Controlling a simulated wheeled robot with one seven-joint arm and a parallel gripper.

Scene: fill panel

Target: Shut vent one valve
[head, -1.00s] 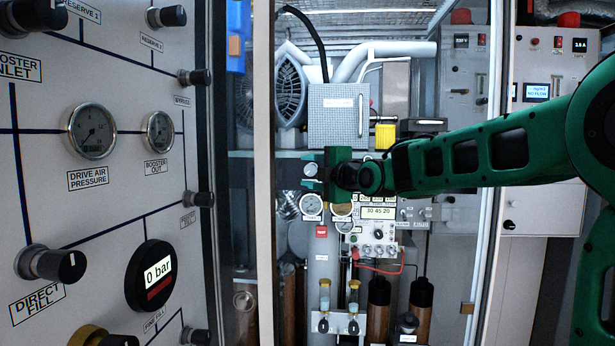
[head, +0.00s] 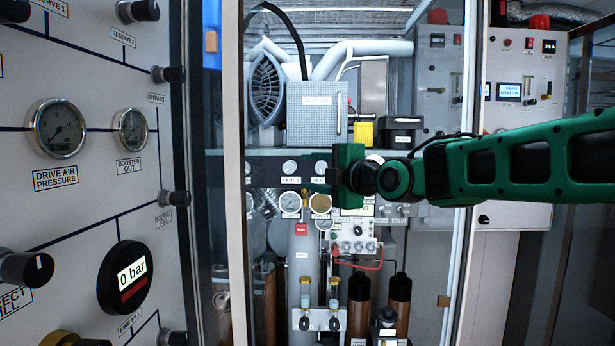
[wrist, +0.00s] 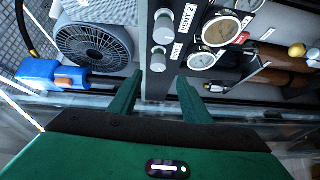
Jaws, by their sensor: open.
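The vent one valve (head: 290,167) is a small pale round knob above its "VENT 1" label on the dark strip in the cabinet. It also shows in the wrist view as the lower grey knob (wrist: 158,58), its label hard to read. The vent two valve (head: 321,167) is to its right, and it is the upper knob in the wrist view (wrist: 165,25). My green gripper (head: 345,172) is at the strip, right of both knobs in the head view. In the wrist view my gripper (wrist: 159,86) is open and empty, the lower knob just beyond its fingertips. Contact is not visible.
Gauges (head: 320,204) sit below the knobs. A grey box (head: 315,113) and fan unit (head: 267,88) stand above. A white door post (head: 234,200) and the gauge panel (head: 90,200) bound the left. A red lead (head: 365,265) hangs below.

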